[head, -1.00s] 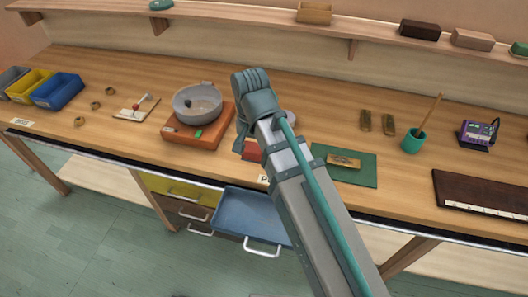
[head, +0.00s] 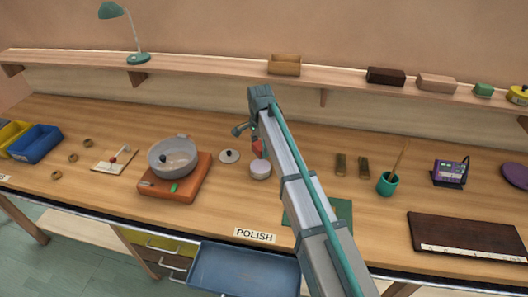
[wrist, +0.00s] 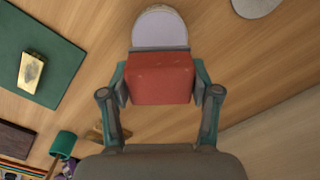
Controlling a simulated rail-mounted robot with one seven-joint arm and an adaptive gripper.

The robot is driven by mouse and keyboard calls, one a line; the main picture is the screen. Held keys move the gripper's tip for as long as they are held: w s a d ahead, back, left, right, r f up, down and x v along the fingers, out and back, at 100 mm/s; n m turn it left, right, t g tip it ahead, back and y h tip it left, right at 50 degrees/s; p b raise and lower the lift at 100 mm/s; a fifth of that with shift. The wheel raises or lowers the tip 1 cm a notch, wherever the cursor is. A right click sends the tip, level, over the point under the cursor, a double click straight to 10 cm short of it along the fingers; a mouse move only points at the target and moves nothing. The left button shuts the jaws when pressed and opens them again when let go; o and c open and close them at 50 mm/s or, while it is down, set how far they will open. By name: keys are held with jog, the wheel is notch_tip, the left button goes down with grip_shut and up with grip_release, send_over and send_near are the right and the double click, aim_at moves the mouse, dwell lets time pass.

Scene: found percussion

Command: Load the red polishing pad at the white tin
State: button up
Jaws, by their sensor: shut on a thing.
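My gripper (wrist: 160,88) is shut on the red polishing pad (wrist: 158,77), a block held between its two fingers. In the head view the red pad (head: 257,149) shows just above the white tin (head: 260,171), partly behind my arm. The tin is small, round and pale, standing on the bench. In the wrist view the tin (wrist: 160,28) lies just beyond the pad, which hides part of it. I cannot tell whether pad and tin touch.
A grey bowl (head: 174,158) sits on an orange base (head: 158,190) farther left. A green mat (wrist: 38,55) with a brass-coloured block (wrist: 31,70) is nearby. A blue drawer (head: 240,268) stands open below the POLISH label (head: 255,235).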

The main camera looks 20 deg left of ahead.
aim_at(260, 166)
jog(key=shift+f+b, duration=1.45)
jog(key=shift+f, duration=1.5)
jog(key=shift+s+f, duration=0.1)
jog(key=shift+f, duration=0.4)
jog(key=shift+r, duration=0.2)
jog(key=shift+r+p, duration=1.75)
jog(key=shift+r, duration=1.65)
